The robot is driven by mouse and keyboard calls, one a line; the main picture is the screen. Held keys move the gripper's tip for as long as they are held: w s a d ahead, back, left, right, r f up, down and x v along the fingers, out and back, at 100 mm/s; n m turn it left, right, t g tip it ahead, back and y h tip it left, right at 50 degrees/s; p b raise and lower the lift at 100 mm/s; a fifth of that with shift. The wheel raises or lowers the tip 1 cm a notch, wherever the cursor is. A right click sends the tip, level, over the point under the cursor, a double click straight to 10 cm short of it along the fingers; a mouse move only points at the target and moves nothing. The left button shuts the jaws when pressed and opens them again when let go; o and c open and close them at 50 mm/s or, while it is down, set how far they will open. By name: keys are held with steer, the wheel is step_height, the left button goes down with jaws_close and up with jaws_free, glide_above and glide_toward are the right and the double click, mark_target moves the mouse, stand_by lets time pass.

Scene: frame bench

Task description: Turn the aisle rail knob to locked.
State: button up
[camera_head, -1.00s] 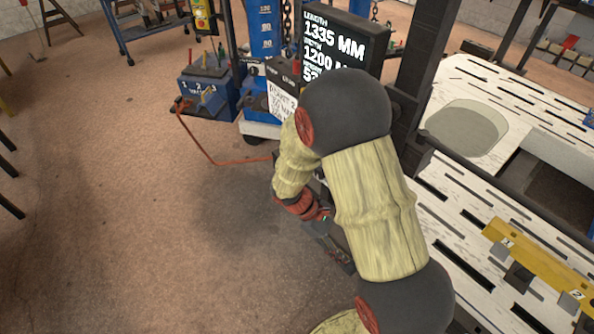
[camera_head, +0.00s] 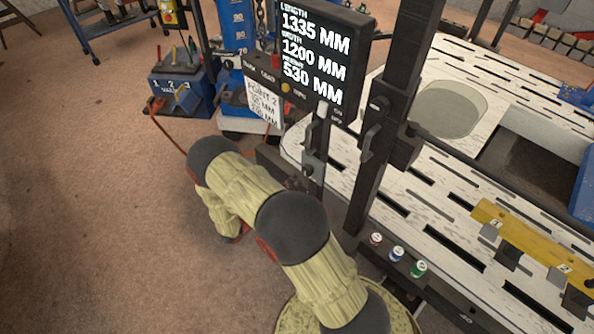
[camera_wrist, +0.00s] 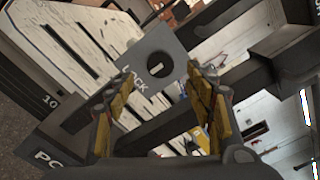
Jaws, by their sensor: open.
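The knob (camera_wrist: 159,67) is a dark round piece with a pale mark on its face, set in a grey plate (camera_wrist: 184,44) in the wrist view. The word LOCK is printed beside it on the plate. I cannot tell for sure which position the mark points to. My gripper (camera_wrist: 163,92) is open, its two yellow-padded fingers spread in front of the plate. The knob shows between and just beyond the fingertips, and nothing is held. In the head view my gripper is hidden by my arm, and I cannot make out the knob there.
A dark upright post (camera_head: 386,110) and a display (camera_head: 318,55) stand beside my arm. The slotted white bench (camera_head: 455,165) carries a yellow bar (camera_head: 535,243). Red, blue and green caps sit on its near edge. A blue box (camera_head: 180,90) trails a red hose. Open floor lies left.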

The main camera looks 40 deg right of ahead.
mark_target(305, 171)
steer(key=d+b, duration=0.1)
steer(key=d, duration=0.5)
steer(key=shift+w+d+b, duration=0.15)
steer(key=shift+w+b, duration=0.05)
steer(key=shift+b, duration=0.2)
steer(key=shift+w+d, duration=0.1)
steer(key=shift+d, duration=0.65)
steer(key=shift+c, duration=1.3)
steer(key=c, duration=0.9)
